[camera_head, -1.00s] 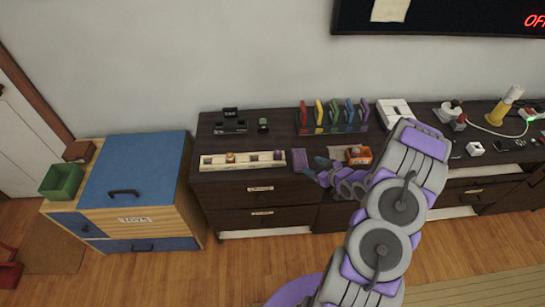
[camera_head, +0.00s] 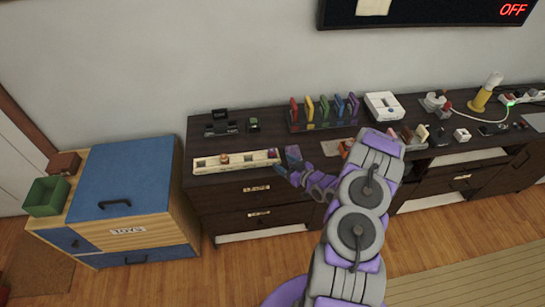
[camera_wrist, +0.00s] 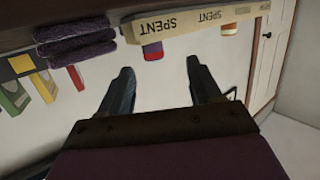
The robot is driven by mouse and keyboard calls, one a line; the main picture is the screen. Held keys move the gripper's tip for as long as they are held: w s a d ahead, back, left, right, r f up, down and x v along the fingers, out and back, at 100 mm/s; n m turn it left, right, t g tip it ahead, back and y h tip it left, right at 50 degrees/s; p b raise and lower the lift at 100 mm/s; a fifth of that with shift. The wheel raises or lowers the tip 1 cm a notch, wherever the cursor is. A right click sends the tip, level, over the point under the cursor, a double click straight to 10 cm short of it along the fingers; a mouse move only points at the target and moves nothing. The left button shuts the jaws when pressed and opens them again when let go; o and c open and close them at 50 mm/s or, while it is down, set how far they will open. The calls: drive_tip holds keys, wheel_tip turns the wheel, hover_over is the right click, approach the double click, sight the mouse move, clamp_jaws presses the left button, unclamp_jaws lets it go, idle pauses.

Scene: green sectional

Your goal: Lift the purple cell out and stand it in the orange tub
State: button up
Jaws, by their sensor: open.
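The purple cell (camera_head: 273,154) stands in the right end of a pale rack (camera_head: 247,161) on the dark cabinet. In the wrist view the purple cell (camera_wrist: 152,48), with a red band, shows at the rack labelled SPENT (camera_wrist: 185,24), beyond and between my fingertips. My gripper (camera_head: 285,162) is open and empty, just right of the rack's right end. Both fingers of my gripper (camera_wrist: 160,66) show apart in the wrist view, not touching the cell.
An orange cell (camera_head: 224,158) sits further left in the rack. Folded purple cloths (camera_wrist: 75,45) lie beside the rack. A stand with several coloured upright pieces (camera_head: 322,112) is behind, and black items (camera_head: 220,124) stand behind the rack. A toy chest (camera_head: 125,190) is at the left.

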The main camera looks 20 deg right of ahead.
sight(272, 150)
drive_tip(key=w, duration=0.1)
drive_tip(key=a, duration=0.1)
drive_tip(key=w, duration=0.1)
drive_tip(key=shift+w+a+f+b, duration=0.25)
drive_tip(key=shift+w+a+b, duration=0.05)
drive_tip(key=shift+a, duration=0.1)
drive_tip(key=shift+w+d, duration=0.1)
drive_tip(key=shift+w, duration=0.25)
drive_tip(key=shift+w+d+f, duration=0.15)
drive_tip(key=shift+w+d, duration=0.05)
drive_tip(key=shift+d, duration=0.1)
drive_tip(key=w, duration=0.1)
drive_tip(key=w+d+b, duration=0.1)
drive_tip(key=shift+w+f, duration=0.2)
drive_tip(key=shift+w, duration=0.1)
drive_tip(key=w+a+b, duration=0.1)
drive_tip(key=w+a, duration=0.1)
drive_tip(key=shift+w+a+r, duration=0.1)
drive_tip(key=shift+w+a, duration=0.2)
drive_tip(key=shift+w, duration=0.05)
drive_tip(key=shift+d, duration=0.65)
drive_tip(key=shift+c, duration=0.7)
drive_tip(key=shift+d, duration=0.3)
drive_tip(key=c, duration=0.3)
drive_tip(key=shift+a, duration=0.6)
drive_tip(key=c, duration=0.5)
drive_tip(key=shift+c, duration=0.9)
drive_tip(key=shift+d, duration=0.25)
